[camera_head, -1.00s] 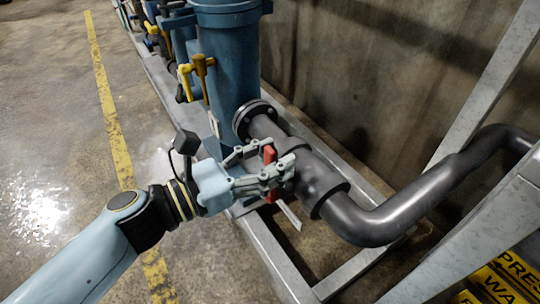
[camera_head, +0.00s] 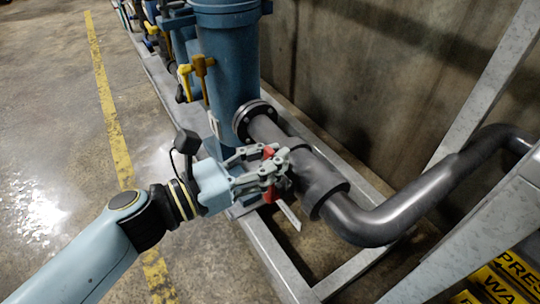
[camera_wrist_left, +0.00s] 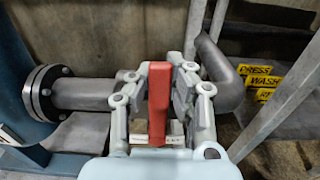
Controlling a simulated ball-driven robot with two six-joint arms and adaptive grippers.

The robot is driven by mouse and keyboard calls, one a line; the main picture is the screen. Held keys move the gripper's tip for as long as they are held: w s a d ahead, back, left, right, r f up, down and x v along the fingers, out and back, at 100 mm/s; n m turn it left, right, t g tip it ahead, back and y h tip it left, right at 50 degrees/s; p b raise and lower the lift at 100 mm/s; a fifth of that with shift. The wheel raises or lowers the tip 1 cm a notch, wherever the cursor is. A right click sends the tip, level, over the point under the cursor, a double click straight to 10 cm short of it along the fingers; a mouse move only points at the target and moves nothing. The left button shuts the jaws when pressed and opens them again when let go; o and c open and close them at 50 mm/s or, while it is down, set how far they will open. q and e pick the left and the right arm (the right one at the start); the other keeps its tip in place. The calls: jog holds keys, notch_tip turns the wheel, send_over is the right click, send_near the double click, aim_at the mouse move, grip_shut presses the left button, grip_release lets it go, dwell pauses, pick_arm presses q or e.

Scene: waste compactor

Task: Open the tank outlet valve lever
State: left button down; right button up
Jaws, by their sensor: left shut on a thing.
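The red valve lever (camera_head: 269,153) is on the dark grey outlet pipe (camera_head: 316,178) beside the blue tank (camera_head: 231,70). My left gripper (camera_head: 276,160) is shut on the lever, with its fingers on both sides of it. In the left wrist view the red lever (camera_wrist_left: 159,104) stands upright between the two fingers (camera_wrist_left: 158,100). The fingers hide much of the lever in the head view, and the valve body is mostly hidden behind the gripper. My right gripper is in neither view.
Yellow-handled valves (camera_head: 203,70) sit further back along the blue tanks. A grey metal frame (camera_head: 270,250) runs under the pipe, and a slanted beam (camera_head: 490,80) stands at right. A concrete wall (camera_head: 380,70) is behind. The floor at left is clear.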

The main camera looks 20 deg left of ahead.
pick_arm(q)
jog(key=w+a+n, duration=0.1)
jog(key=n, duration=0.1)
jog(key=w+a+f+n+p, duration=0.1)
jog(key=n, duration=0.1)
jog(key=w+a+n+p, duration=0.1)
jog(key=shift+a+f+n, duration=0.2)
jog(key=shift+a+n, duration=0.2)
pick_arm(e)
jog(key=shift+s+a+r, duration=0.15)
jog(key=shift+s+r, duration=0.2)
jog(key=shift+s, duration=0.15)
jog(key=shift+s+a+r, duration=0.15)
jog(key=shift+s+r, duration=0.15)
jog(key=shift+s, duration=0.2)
pick_arm(q)
jog(key=c, duration=1.2)
grip_release()
jog(key=shift+o, duration=0.2)
jog(key=v, duration=1.2)
jog(key=shift+a, duration=0.1)
jog(key=shift+c, duration=0.2)
